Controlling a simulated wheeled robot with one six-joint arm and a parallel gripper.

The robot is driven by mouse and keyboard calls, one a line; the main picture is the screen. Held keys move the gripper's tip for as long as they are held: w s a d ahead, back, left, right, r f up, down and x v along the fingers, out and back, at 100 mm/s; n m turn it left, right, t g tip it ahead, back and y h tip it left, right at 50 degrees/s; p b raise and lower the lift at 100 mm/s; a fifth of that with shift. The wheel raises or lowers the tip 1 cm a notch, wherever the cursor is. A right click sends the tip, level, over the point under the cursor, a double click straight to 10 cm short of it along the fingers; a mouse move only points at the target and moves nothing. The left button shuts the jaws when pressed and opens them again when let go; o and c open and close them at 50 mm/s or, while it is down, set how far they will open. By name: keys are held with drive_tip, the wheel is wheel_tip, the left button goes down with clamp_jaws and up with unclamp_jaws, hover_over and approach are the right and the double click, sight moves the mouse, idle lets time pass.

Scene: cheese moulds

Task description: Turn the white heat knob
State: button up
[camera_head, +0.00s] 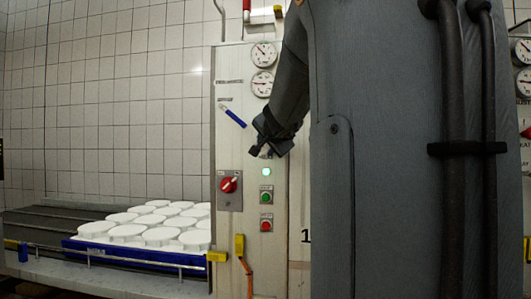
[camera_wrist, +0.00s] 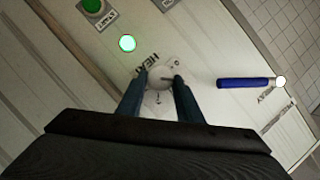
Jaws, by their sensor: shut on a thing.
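The white heat knob (camera_wrist: 160,79) sits on the pale control panel in the wrist view, with a dark pointer mark on it and the word HEAT printed beside it. My gripper (camera_wrist: 160,88) has one finger on each side of the knob and is shut on it. In the head view my gripper (camera_head: 266,150) is against the panel, below the blue lever and above the green light.
A blue lever (camera_head: 233,116) is close by. A lit green lamp (camera_head: 266,172), green button (camera_head: 265,197), red button (camera_head: 265,225) and red rotary switch (camera_head: 229,185) are below. Two gauges (camera_head: 263,54) are above. White moulds (camera_head: 128,233) fill a blue tray (camera_head: 120,254) at left.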

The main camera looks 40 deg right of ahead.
drive_tip(key=shift+f+m+b, duration=0.25)
drive_tip(key=shift+m+b, duration=0.05)
drive_tip(key=shift+b, duration=0.65)
drive_tip(key=m+t+b, duration=0.1)
drive_tip(key=b, duration=0.4)
drive_tip(key=m+b, duration=0.1)
drive_tip(key=b, duration=0.3)
drive_tip(key=shift+d+f+m+t+b, duration=0.1)
drive_tip(key=shift+f+m+t+b, duration=0.15)
drive_tip(key=shift+m+t+b, duration=0.15)
drive_tip(key=m+t+b, duration=0.1)
drive_tip(key=m+b, duration=0.1)
drive_tip(key=b, duration=0.3)
drive_tip(key=shift+b, duration=0.55)
drive_tip(key=shift+r+m+b, duration=0.15)
drive_tip(key=shift+m+b, duration=0.45)
drive_tip(key=shift+b, duration=0.15)
drive_tip(key=o, duration=1)
drive_tip(key=shift+s, duration=0.15)
